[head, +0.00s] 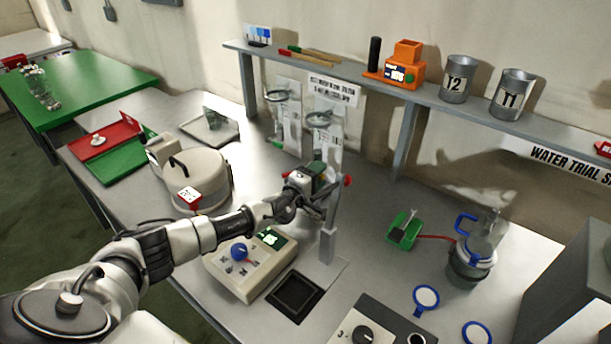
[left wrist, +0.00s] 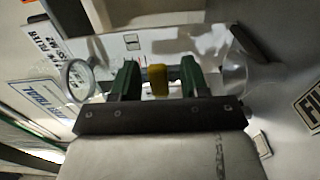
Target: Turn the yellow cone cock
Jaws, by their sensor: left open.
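The yellow cone cock (left wrist: 157,80) shows in the left wrist view as a small upright yellow block. It lies between the two dark green fingers of my left gripper (left wrist: 159,78), with a gap on each side. The gripper is open. In the head view my left gripper (head: 316,172) reaches to the glassware stand at the middle of the bench, and the yellow cock is hidden there. A clear glass vessel (left wrist: 238,70) is to the right of the fingers in the wrist view, and a round ring (left wrist: 77,80) is to the left. My right gripper is not in view.
A cream control box (head: 235,280) with a blue knob stands in front of the stand. A pale round lidded vessel (head: 195,178) is to the left. A grey shelf (head: 335,82) runs behind.

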